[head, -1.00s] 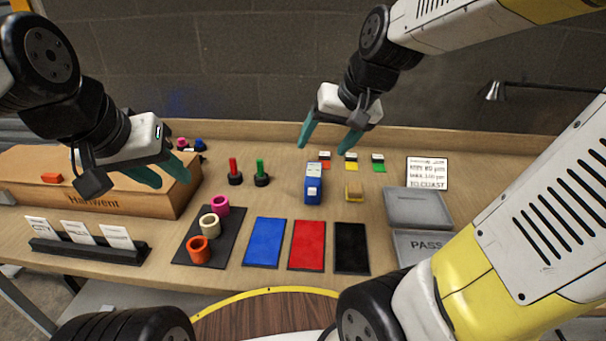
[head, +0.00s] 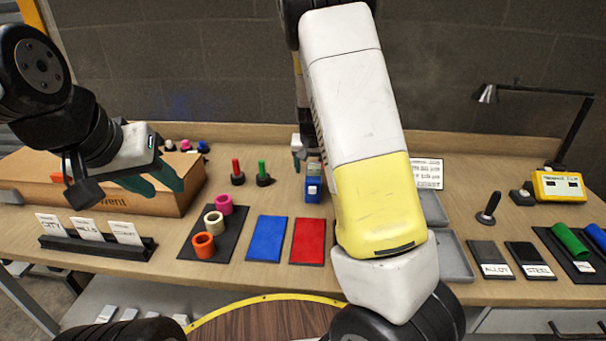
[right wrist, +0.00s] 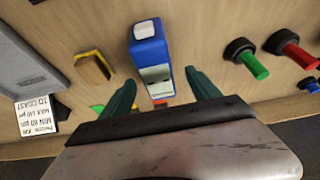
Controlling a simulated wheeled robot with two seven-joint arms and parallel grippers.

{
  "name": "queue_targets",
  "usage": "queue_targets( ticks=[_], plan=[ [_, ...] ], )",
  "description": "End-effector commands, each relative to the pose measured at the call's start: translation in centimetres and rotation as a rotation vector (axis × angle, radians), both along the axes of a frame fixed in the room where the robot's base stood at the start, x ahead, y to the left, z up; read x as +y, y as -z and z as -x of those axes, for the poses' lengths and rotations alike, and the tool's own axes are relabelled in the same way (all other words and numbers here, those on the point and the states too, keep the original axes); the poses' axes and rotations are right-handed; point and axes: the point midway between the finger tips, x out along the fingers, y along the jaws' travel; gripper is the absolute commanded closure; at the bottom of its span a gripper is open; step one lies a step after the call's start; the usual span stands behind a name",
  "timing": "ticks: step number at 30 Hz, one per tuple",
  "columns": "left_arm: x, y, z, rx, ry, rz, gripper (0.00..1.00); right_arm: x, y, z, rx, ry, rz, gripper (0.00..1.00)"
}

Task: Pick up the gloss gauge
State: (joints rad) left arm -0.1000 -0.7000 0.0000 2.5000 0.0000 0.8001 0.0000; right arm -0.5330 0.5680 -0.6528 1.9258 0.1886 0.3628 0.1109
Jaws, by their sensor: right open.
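The blue device with a grey top, which I take for the gloss gauge, stands on the bench in the head view (head: 313,190). In the right wrist view it shows as a blue body (right wrist: 149,52) with a pale display end. My right gripper (right wrist: 160,80) is open, with one teal finger on each side of the device's display end. Whether the fingers touch it I cannot tell. In the head view my right arm hides most of that gripper. My left gripper (head: 155,182) is open and empty in front of the cardboard box.
Red and green pegs (head: 263,173) stand left of the blue device. Blue and red panels (head: 307,242) lie in front. A yellow-brown block (right wrist: 94,67) and a grey tray (right wrist: 25,60) lie close by. A cardboard box (head: 100,203) stands at left, a yellow meter (head: 559,186) at right.

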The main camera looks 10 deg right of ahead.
Motion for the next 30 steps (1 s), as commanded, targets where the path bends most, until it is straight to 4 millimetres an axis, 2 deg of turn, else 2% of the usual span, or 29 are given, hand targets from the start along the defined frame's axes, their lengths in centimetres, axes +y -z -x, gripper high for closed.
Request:
queue_targets(
  ticks=[12, 15, 30],
  plan=[
    [0.0, 0.0, 0.0, 0.000, 0.000, 0.000, 0.64, -1.0, 5.3, -1.6, 0.003, 0.003, -0.002, 0.29],
    [0.0, 0.0, 0.0, 0.000, 0.000, 0.000, 0.64, -1.0, 6.1, -1.9, 0.003, 0.001, -0.001, 0.29],
    [0.0, 0.0, 0.0, 0.000, 0.000, 0.000, 0.64, -1.0, 6.3, -2.0, 0.001, 0.000, -0.003, 0.29]
  ],
)
